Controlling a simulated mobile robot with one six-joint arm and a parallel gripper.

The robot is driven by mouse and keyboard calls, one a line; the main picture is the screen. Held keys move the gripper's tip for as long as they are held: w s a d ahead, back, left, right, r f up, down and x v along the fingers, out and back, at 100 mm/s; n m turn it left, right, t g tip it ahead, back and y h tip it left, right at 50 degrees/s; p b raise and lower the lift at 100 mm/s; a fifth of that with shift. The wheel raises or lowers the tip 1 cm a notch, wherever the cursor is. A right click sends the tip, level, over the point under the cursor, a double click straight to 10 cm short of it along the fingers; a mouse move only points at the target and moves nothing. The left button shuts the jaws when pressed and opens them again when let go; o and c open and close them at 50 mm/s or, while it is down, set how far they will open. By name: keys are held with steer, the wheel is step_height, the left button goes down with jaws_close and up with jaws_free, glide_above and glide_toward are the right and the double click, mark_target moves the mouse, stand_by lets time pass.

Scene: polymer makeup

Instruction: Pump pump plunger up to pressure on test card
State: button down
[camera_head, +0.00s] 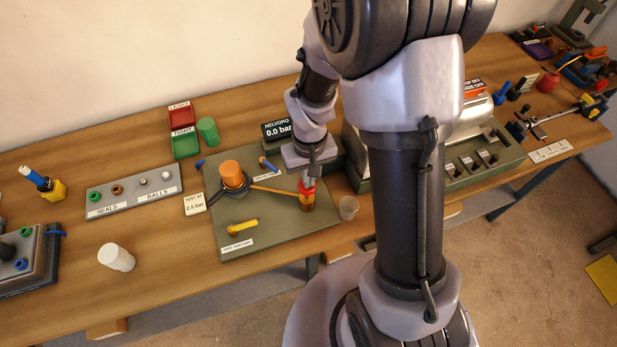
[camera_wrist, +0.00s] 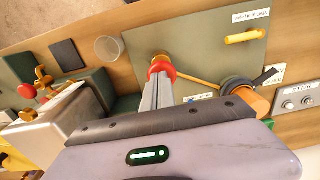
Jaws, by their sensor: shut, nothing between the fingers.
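The pump plunger (camera_head: 306,187) has a red top over a brass-orange pump body (camera_head: 306,202) at the right of the green board (camera_head: 240,205). My gripper (camera_head: 308,178) is shut and empty, pointing down over the red top. In the wrist view its fingers end at the red plunger top (camera_wrist: 161,69); I cannot tell whether they press on it. The test card (camera_head: 195,204) reads "TEST AT 2.5 bar". The black display (camera_head: 277,130) reads 0.0 bar. A thin orange line (camera_head: 270,188) runs from the pump towards an orange cylinder on a dark base (camera_head: 232,175).
A yellow lever (camera_head: 242,227) and small blue handles (camera_head: 268,164) are on the board. A clear cup (camera_head: 348,208) stands just right of the pump. A green machine (camera_head: 470,150) is behind my arm.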

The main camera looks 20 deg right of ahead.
steer(key=shift+f, duration=0.1)
step_height(320, 180, down, 4)
steer(key=b, duration=0.3)
steer(key=shift+r, duration=0.2)
steer(key=shift+s+r, duration=0.1)
steer(key=shift+s, duration=0.15)
steer(key=shift+w, duration=0.1)
step_height(320, 180, up, 14)
steer(key=p, duration=0.6)
steer(key=shift+w+r, duration=0.15)
steer(key=shift+w, duration=0.05)
steer(key=shift+d, duration=0.1)
steer(key=s+a+r+m+t+y, duration=0.1)
steer(key=s+a+r+m+t, duration=0.1)
steer(key=s+r, duration=0.4)
steer(key=s+a+r+m+t, duration=0.2)
steer(key=s+r, duration=0.4)
steer(key=r, duration=0.5)
steer(key=shift+s+a+t+y, duration=0.15)
steer(key=shift+a+t+y, duration=0.3)
steer(key=shift+t, duration=0.45)
